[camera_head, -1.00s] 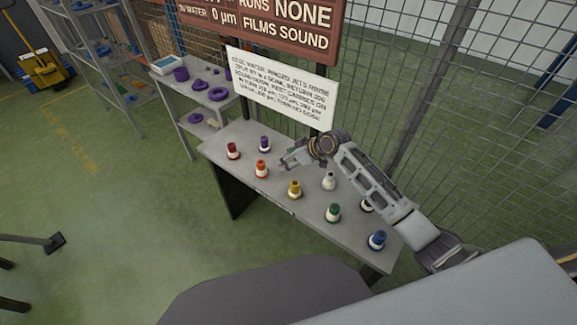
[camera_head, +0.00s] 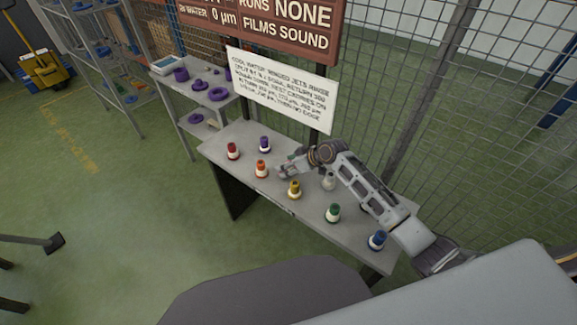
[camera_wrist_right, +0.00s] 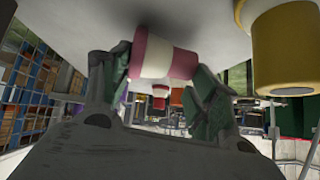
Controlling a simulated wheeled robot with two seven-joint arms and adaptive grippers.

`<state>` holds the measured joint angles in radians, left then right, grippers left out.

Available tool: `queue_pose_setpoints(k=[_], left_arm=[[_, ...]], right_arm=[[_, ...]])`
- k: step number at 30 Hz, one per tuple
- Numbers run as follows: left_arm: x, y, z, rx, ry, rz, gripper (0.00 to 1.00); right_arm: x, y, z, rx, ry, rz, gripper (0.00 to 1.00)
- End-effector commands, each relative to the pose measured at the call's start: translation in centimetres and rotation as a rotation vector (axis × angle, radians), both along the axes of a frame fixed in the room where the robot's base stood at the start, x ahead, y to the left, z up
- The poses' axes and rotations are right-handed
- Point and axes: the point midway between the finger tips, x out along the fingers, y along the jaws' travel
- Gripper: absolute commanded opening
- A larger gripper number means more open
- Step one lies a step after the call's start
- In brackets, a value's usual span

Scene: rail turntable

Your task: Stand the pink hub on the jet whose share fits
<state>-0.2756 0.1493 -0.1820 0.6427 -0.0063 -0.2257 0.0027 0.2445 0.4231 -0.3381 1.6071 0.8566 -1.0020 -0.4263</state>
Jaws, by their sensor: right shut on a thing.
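The pink hub (camera_wrist_right: 165,58), pink with a white band, sits between the fingers of my right gripper (camera_wrist_right: 155,75) in the right wrist view. In the head view my right gripper (camera_head: 284,171) is low over the middle of the table, shut on the hub, which is mostly hidden there. Whether the hub touches the table I cannot tell. Around it stand small coloured-topped pieces with pale lower parts: red (camera_head: 233,151), purple (camera_head: 264,145), orange (camera_head: 262,169), yellow (camera_head: 294,189), white (camera_head: 329,181), green (camera_head: 333,213) and blue (camera_head: 377,240). My left gripper is out of view.
The grey table (camera_head: 235,175) backs onto a mesh fence. A white text board (camera_head: 282,88) stands behind it, too small to read reliably. A side shelf (camera_head: 200,90) holds purple rings. The yellow piece is close beside my right gripper in the wrist view (camera_wrist_right: 283,50).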

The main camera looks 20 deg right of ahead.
Motion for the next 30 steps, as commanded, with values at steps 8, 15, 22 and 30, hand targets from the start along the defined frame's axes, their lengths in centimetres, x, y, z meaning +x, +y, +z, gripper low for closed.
queue_pose_setpoints(k=[8, 15, 22, 30], left_arm=[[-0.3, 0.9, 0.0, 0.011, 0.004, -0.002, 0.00], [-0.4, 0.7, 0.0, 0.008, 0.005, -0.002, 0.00], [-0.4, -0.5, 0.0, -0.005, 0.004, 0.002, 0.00], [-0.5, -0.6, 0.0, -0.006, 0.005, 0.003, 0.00]], right_arm=[[0.0, 0.0, -0.1, 0.000, 0.000, 0.000, 0.83], [0.0, 0.0, -0.1, 0.000, 0.000, 0.000, 0.83], [0.0, -0.1, 0.1, 0.000, 0.000, 0.000, 0.83], [-0.9, -1.0, 1.4, -0.001, -0.002, -0.001, 0.83]])
